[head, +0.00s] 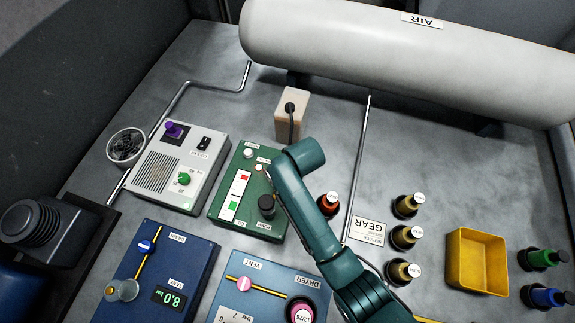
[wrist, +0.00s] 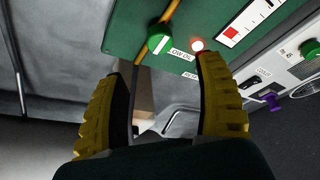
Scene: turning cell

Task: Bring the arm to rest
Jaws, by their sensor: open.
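My arm (head: 300,200) is teal and reaches in the head view from the bottom right up to the green panel (head: 225,205). Its bent end lies over the panel's right edge, and the fingers cannot be made out there. In the wrist view my gripper (wrist: 162,68) has two yellow ribbed fingers spread apart, with nothing held between them. I cannot tell whether the right fingertip touches the panel.
A beige block (head: 292,110) with a cable stands behind the arm. A big air tank (head: 420,55) spans the back. A grey box (head: 165,160) and blue panels (head: 150,275) lie left and front. Several bottles (head: 405,238) and a yellow bin (head: 476,260) stand right.

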